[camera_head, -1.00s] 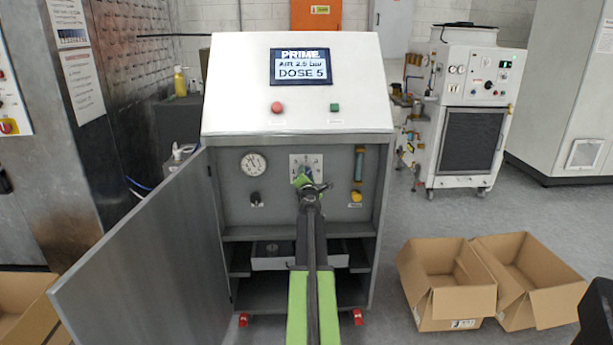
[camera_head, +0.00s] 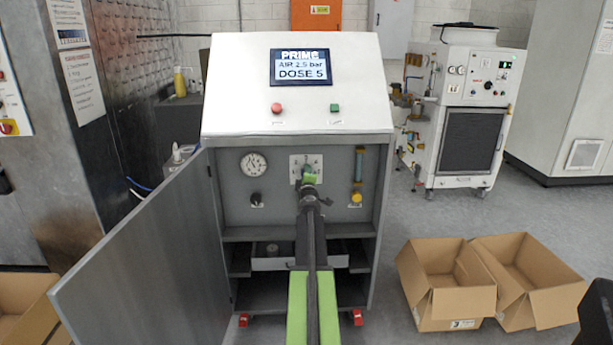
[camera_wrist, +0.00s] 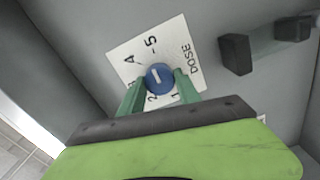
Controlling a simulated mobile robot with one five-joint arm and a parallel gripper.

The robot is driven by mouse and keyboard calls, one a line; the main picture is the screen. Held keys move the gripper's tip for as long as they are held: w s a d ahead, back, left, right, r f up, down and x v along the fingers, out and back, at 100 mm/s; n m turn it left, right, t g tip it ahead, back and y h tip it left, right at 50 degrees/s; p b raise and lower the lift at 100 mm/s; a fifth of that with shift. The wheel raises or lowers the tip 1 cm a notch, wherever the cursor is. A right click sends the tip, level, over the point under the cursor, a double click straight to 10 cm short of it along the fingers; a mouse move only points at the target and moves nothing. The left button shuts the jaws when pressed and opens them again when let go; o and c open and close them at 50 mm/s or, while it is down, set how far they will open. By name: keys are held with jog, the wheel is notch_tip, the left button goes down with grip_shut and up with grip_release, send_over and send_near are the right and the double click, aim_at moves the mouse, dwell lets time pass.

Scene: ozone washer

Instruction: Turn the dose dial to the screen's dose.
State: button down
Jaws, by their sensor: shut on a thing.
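The screen (camera_head: 301,67) on the cabinet reads "PRIME", "AIR 2.5 bar" and "DOSE 5". The dose dial is a round blue knob (camera_wrist: 159,78) on a white plate (camera_wrist: 126,49) marked DOSE with numbers 1 to 5. A short white mark on the knob lies up and slightly left in the wrist view, roughly toward the 5; its exact setting is hard to tell. My gripper (camera_wrist: 160,84) is shut on the knob, one green finger on each side. In the head view my gripper (camera_head: 309,179) covers part of the dial plate (camera_head: 296,160).
A pressure gauge (camera_head: 254,164) and a black knob (camera_head: 256,199) are left of the dial. A flow tube with a yellow knob (camera_head: 356,196) is to its right. The open cabinet door (camera_head: 140,255) stands at the left. Cardboard boxes (camera_head: 455,290) lie on the floor at right.

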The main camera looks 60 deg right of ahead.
jog(key=shift+a+m, duration=0.1)
jog(key=shift+m, duration=0.7)
jog(key=c, duration=0.9)
grip_release()
jog(key=shift+o, duration=0.2)
jog(key=v, duration=1.7)
jog(key=shift+s+a, duration=0.1)
